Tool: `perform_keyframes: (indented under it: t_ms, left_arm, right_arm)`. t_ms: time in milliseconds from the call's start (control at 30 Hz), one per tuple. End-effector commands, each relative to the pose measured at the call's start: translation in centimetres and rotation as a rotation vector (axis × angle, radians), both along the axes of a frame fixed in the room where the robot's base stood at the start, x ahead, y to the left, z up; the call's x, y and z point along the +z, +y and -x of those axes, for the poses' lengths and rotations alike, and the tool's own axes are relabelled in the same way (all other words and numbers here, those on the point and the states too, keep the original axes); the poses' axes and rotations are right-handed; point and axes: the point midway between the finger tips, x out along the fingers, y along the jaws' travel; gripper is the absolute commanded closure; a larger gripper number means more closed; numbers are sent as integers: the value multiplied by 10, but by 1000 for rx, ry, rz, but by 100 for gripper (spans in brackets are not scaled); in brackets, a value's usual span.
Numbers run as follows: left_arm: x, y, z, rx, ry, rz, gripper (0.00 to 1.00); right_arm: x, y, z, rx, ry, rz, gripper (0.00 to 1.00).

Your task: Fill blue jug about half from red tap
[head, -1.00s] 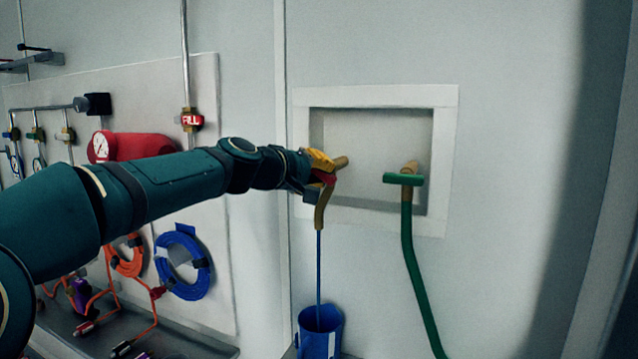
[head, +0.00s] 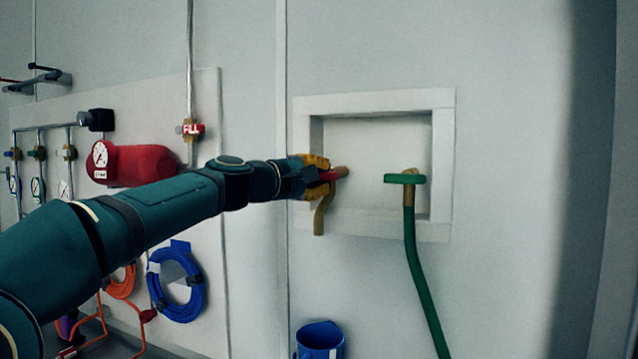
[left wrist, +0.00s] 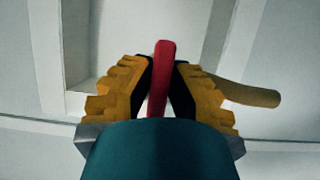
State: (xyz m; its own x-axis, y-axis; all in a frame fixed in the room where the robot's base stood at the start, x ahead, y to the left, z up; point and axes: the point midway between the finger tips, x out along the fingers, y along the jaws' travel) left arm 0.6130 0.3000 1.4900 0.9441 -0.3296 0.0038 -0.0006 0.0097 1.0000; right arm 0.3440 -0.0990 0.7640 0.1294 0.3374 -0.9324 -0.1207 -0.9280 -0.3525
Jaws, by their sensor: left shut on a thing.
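My left gripper (head: 316,176) is shut on the red tap's handle (head: 329,176) at the left side of the wall recess. In the left wrist view the red handle (left wrist: 160,80) stands between the yellow fingers. The tap's brass spout (head: 320,213) hangs down below the gripper, and no water stream shows under it. The blue jug (head: 320,338) stands upright below the spout, cut off by the lower picture edge. Its water level cannot be made out. My right gripper is not in view.
A green tap (head: 405,179) with a green hose (head: 420,270) is at the right of the white-framed recess (head: 380,98). A panel at left carries a red cylinder (head: 145,165) with a gauge and a coiled blue hose (head: 187,300). The wall at right is bare.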

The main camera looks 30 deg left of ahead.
Motion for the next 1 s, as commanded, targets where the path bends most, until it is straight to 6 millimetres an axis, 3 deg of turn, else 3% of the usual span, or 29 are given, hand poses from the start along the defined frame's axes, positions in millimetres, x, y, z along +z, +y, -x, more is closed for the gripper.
perform_keyframes:
  t_ms: [400,433,500,833,1000]
  left_arm:
    - [2,0,0,1,-3,7,100]
    - [2,0,0,1,-3,7,72]
    - [1,0,0,1,-3,7,53]
    - [1,1,2,1,-1,6,53]
    - [1,7,18,3,-2,5,53]
  right_arm:
    - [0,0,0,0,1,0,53]
    - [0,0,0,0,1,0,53]
    - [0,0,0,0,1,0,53]
    - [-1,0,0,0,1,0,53]
    - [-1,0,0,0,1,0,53]
